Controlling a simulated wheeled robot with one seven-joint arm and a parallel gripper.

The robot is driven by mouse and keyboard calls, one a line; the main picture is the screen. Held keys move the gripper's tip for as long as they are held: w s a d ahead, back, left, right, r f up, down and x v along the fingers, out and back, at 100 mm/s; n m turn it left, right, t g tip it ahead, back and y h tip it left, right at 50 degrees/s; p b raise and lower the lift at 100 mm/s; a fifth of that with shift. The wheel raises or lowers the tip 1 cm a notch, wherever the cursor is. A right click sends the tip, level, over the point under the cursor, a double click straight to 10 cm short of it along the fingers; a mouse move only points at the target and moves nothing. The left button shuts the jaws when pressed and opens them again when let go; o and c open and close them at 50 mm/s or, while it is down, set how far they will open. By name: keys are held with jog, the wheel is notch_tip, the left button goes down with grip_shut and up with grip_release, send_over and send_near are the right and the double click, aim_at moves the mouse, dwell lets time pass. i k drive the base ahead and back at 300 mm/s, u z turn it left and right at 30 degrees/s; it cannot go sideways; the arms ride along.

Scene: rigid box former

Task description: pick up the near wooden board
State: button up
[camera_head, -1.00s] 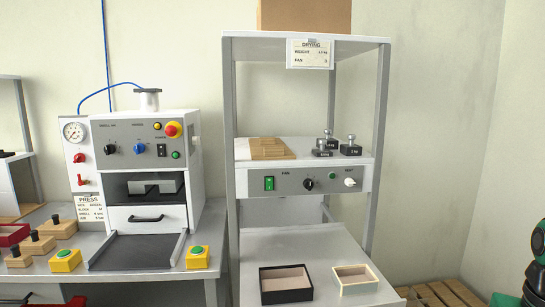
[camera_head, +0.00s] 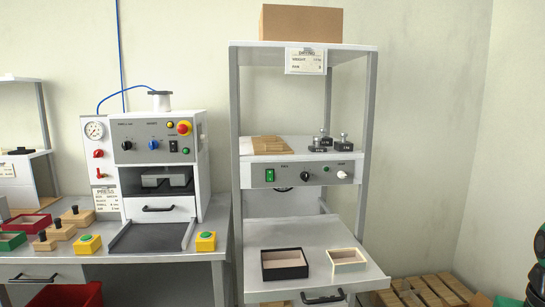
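Thin brown wooden boards (camera_head: 269,146) lie flat on the left part of the drying rack's middle shelf, close together or overlapping. They are small in the picture, and I cannot tell exactly where the near board ends and the others begin. My gripper is not in view.
Several dark weights (camera_head: 321,146) stand right of the boards on the drying rack (camera_head: 310,174). A black open box (camera_head: 285,275) and a cream one (camera_head: 332,268) sit on its lower shelf. A cardboard box (camera_head: 305,24) is on top. The press (camera_head: 157,130) stands left.

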aim_at(269, 148)
jog(key=k, duration=0.95)
jog(key=u, duration=0.45)
jog(key=i, duration=1.8)
jog(key=z, duration=0.3)
